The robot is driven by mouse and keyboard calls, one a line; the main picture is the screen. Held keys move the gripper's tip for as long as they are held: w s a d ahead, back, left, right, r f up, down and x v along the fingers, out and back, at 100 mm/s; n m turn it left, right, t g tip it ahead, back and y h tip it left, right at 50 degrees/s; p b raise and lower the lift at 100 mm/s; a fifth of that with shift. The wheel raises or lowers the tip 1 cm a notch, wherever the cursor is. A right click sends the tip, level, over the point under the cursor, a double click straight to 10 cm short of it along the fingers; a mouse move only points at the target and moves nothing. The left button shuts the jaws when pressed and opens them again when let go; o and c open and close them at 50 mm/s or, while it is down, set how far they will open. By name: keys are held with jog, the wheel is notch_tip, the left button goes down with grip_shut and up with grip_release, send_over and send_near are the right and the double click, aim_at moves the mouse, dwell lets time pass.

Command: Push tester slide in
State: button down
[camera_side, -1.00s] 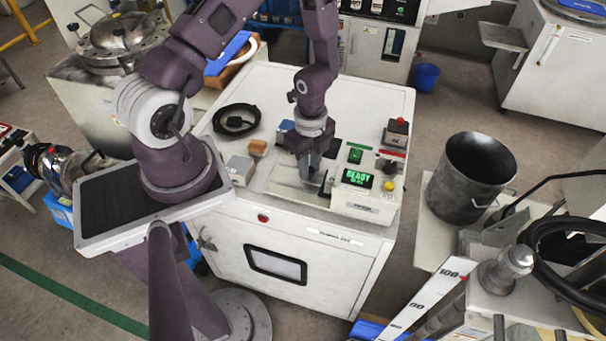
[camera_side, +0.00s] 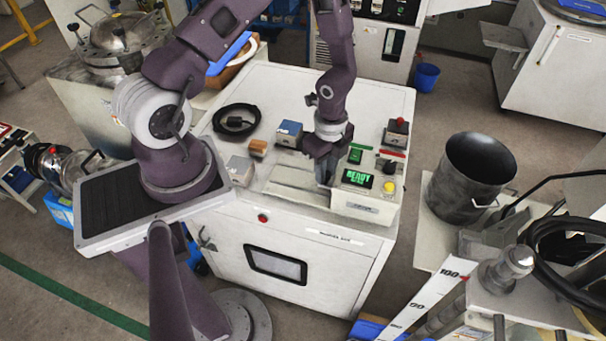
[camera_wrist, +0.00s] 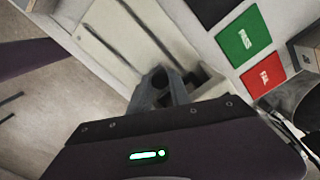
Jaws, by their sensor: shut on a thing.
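The tester (camera_side: 362,202) is a pale box with a lit green display reading READY and a yellow button, at the right front of the white cabinet top. Its pale slide channel (camera_side: 290,190) runs to the left of it. My gripper (camera_side: 324,180) is low at the tester's left end, where the channel meets the box. In the wrist view my gripper (camera_wrist: 162,82) has its two grey fingers close together, shut on a small dark part of the tester slide. The fingers and wrist hide most of the slide in the side view.
A green pad (camera_wrist: 247,37) and a red pad (camera_wrist: 264,74) lie behind the tester. A red-topped button box (camera_side: 397,132) is behind right.

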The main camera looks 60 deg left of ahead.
jog(key=shift+w+d, duration=0.1)
jog(key=shift+w, duration=0.1)
jog(key=c, duration=1.2)
grip_release()
jog(key=shift+c, duration=0.2)
jog(key=shift+r, duration=3.05)
jog(key=shift+s, duration=0.1)
